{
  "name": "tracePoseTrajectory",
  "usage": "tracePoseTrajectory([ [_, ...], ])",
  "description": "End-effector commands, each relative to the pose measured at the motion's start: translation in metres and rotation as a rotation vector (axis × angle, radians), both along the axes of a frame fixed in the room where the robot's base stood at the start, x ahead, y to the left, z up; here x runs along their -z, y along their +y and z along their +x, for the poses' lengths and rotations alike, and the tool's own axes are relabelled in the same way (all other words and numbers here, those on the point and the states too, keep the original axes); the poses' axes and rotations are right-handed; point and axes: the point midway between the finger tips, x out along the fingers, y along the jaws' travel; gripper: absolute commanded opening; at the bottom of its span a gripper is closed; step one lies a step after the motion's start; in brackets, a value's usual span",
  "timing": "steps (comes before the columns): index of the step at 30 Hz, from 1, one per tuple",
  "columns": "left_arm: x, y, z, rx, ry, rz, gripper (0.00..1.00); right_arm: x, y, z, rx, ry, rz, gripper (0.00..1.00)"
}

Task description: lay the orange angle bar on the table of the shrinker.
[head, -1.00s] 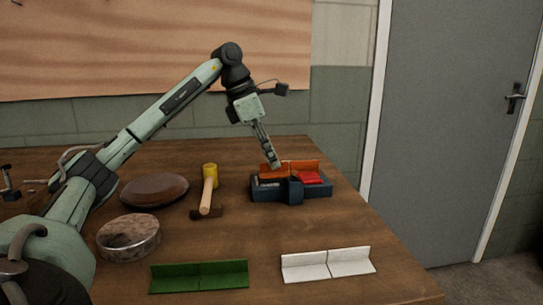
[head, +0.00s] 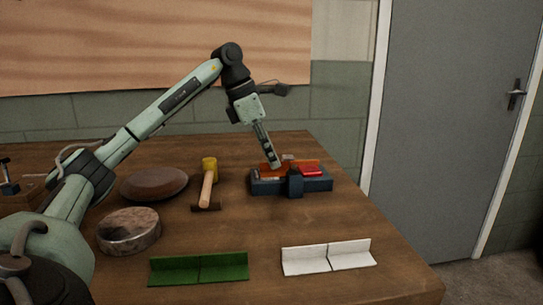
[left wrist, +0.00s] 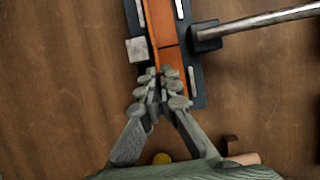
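The orange angle bar (head: 306,164) lies along the dark blue shrinker (head: 315,186) at the right of the bench, within its outline. It appears low against the top; I cannot tell whether it fully rests there. My left gripper (head: 276,165) reaches down to the bar from above. In the left wrist view the fingertips (left wrist: 158,88) are closed together on the bar's upright flange, and the orange bar (left wrist: 161,22) runs ahead of them over the dark shrinker (left wrist: 198,78). My right gripper is not in view.
A red piece (head: 311,170) sits on the shrinker's right side. A yellow-headed mallet (head: 208,185), a brown dish (head: 154,184) and a round metal ring (head: 129,230) stand left. Green (head: 199,268) and white (head: 328,257) angle bars lie in front. A grey lever (left wrist: 262,20) extends from the shrinker.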

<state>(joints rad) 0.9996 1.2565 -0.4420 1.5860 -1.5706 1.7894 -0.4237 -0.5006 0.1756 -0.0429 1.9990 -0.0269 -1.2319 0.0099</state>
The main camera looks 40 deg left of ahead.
Motion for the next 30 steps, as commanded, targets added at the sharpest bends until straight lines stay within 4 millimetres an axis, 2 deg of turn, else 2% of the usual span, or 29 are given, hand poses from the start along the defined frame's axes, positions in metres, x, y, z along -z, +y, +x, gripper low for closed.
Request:
tracePoseTrajectory([
  [4,0.002,0.0,0.0,0.0,0.0,0.0,0.0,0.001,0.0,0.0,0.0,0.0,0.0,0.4],
  [6,0.002,0.0,0.0,0.0,0.001,0.0,0.11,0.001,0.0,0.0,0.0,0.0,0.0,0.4],
  [11,0.001,0.0,0.0,0.0,0.001,-0.001,0.29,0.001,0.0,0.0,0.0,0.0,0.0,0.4],
  [22,-0.004,0.001,-0.001,0.0,-0.001,0.0,0.29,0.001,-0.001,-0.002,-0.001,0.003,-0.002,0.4],
  [26,-0.022,0.006,-0.006,0.0,-0.005,-0.001,0.29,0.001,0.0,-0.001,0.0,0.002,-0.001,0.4],
  [30,-0.052,0.013,-0.016,0.0,-0.007,-0.002,0.29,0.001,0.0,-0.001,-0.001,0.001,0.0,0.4],
])
